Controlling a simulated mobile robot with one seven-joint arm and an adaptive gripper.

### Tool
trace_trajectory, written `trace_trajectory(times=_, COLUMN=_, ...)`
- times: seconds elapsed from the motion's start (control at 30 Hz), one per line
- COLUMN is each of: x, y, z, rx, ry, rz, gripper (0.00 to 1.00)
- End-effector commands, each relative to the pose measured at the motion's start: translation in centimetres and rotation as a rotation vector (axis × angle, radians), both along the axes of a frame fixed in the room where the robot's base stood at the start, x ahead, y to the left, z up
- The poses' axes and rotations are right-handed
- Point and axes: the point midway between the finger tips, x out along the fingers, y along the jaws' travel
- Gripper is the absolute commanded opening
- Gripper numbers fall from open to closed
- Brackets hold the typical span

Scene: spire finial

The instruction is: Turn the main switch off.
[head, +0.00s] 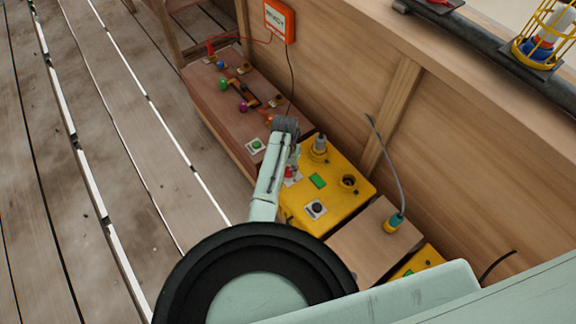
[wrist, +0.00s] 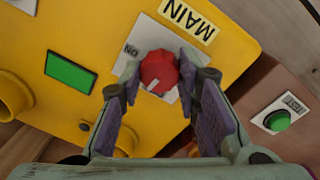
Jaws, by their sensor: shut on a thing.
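The main switch is a red round knob (wrist: 159,72) on a white plate (wrist: 150,38), under a label reading MAIN (wrist: 188,18), on a yellow box (wrist: 90,25). The letters ON show at the plate's left edge. A pale mark on the knob points down and left in the wrist view. My gripper (wrist: 160,82) is shut on the knob, one finger on each side. In the head view the knob (head: 290,172) shows as a small red spot beside my gripper (head: 293,165), on the yellow box (head: 335,205).
A wooden bench (head: 225,115) with coloured parts stands behind. A green TEST button (wrist: 277,121) is at right in the wrist view.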

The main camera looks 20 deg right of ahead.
Motion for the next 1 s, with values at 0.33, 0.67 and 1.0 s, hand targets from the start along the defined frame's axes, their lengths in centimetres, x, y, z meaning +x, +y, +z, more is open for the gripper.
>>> trace_trajectory(times=0.33, x=-0.13, y=0.0, z=0.02, rx=0.001, ry=0.003, rz=0.122, gripper=0.02)
trace_trajectory(times=0.67, x=-0.08, y=0.02, z=-0.04, rx=0.001, ry=0.003, rz=0.14, gripper=0.02)
trace_trajectory(times=1.0, x=-0.04, y=0.01, z=-0.02, rx=0.0, ry=0.0, rz=0.139, gripper=0.4)
